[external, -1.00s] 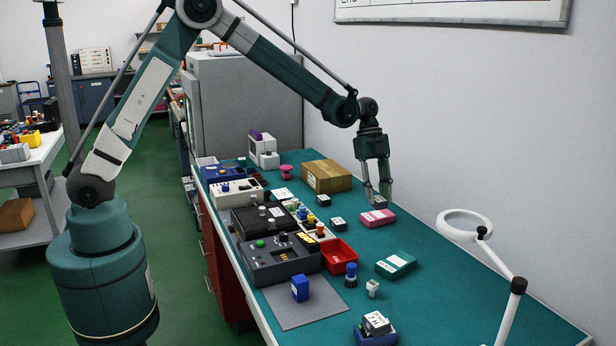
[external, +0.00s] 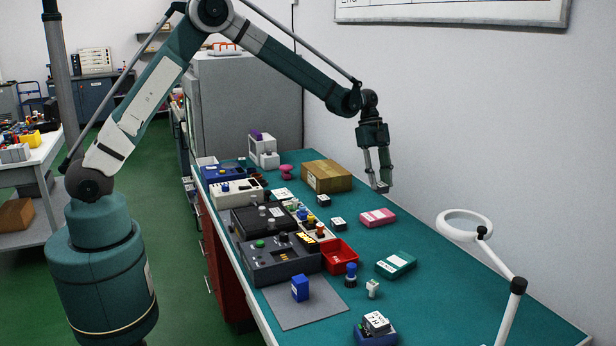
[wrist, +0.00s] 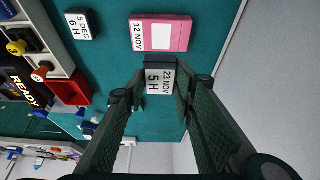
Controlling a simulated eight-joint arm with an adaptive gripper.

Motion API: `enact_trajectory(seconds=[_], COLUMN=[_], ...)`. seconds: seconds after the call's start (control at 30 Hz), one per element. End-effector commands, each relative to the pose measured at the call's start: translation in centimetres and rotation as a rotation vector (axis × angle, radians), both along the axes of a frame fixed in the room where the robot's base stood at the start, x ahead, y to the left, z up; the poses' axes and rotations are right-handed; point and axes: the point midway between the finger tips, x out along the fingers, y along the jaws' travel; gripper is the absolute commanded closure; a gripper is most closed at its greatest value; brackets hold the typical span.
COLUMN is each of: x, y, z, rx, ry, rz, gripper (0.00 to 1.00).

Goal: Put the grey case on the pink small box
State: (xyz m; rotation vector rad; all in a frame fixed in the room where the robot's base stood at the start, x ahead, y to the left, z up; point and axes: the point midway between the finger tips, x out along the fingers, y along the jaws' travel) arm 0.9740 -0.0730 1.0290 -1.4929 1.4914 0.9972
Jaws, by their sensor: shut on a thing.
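The pink small box (external: 378,217) lies flat on the teal bench top, and its white label shows in the wrist view (wrist: 160,36). My gripper (external: 380,186) is shut on a small dark grey case (wrist: 160,77) with a white label reading 23 NOV, 5 H. The grey case also shows small between the fingertips in the external view (external: 382,188). It is held in the air, apart from the pink box, and appears higher in the external picture. The fingers cover its sides.
A small dark labelled case (external: 338,223) stands left of the pink box. A cardboard box (external: 327,176) is behind it. A red tray (external: 340,256), a green box (external: 396,264) and a magnifier lamp (external: 464,224) are nearer the camera. Bench is clear between the pink and green boxes.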

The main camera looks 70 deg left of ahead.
Motion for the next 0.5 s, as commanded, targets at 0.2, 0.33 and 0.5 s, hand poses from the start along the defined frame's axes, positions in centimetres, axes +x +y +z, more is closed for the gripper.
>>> enact_trajectory(seconds=[0.2,0.33,0.5], x=[0.0,0.0,0.0], y=[0.0,0.0,0.0], z=[-2.9,-4.5,-5.4], rx=[0.000,0.000,0.000], ry=[0.000,0.000,0.000], rz=[0.000,0.000,0.000], gripper=[0.86,0.86,0.86])
